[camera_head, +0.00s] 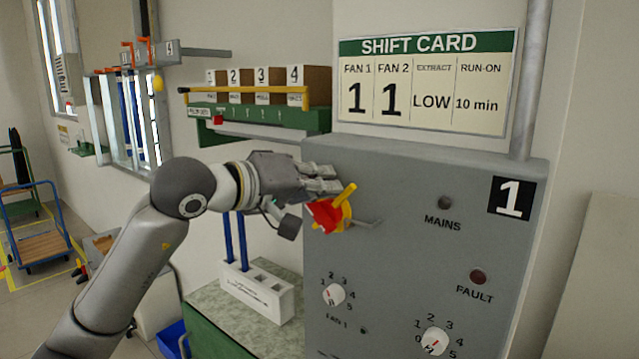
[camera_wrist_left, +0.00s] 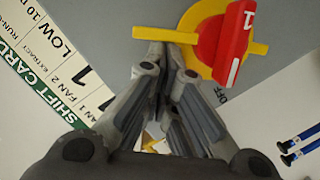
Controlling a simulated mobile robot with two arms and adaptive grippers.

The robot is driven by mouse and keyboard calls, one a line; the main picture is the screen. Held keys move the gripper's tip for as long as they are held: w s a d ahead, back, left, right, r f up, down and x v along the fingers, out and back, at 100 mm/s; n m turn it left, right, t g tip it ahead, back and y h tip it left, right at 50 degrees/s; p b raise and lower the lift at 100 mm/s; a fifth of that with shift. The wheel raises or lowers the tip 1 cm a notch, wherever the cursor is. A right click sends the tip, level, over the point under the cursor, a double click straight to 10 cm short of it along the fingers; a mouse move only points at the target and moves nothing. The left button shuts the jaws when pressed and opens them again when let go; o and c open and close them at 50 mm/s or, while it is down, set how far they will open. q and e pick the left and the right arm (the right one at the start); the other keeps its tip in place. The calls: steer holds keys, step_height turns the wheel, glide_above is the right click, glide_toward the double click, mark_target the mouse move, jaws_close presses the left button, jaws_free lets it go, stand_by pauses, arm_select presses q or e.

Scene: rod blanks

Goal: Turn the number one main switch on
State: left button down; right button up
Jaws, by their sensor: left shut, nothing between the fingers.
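The number one main switch (camera_head: 330,213) is a red handle on a yellow disc, on the front of the grey panel (camera_head: 400,260) marked 1. In the left wrist view the red handle (camera_wrist_left: 233,45) carries a 1, and the letters OFF show just past its lower end. My left gripper (camera_head: 330,180) is shut and empty, its fingertips just above the switch in the head view. In the left wrist view its fingertips (camera_wrist_left: 167,58) lie beside the yellow disc; I cannot tell whether they touch it. My right gripper is out of view.
A dark MAINS lamp (camera_head: 445,202), a FAULT lamp (camera_head: 478,277) and small dials (camera_head: 434,341) sit on the panel. A shift card (camera_head: 425,82) hangs above. A green shelf with numbered boxes (camera_head: 255,118) and a white holder with blue rods (camera_head: 256,291) stand left of the panel.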

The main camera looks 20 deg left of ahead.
mark_target(355, 197)
arm_select(q)
steer(key=m, duration=0.1)
steer(key=d+m+b, duration=0.1)
steer(key=y+b, duration=0.1)
steer(key=shift+s+d+f+m, duration=0.3)
steer(key=shift+s+d+m, duration=0.05)
steer(key=shift+d+m, duration=0.05)
steer(key=shift+s+d+f+m+y+b, duration=0.15)
steer(key=shift+d+f+m+y+b, duration=0.25)
steer(key=shift+m+b, duration=0.35)
steer(key=shift+s+d+f+m+y+b, duration=0.15)
steer(key=shift+d+f+m+y+b, duration=0.25)
steer(key=shift+m, duration=0.55)
steer(key=shift+d+r, duration=0.15)
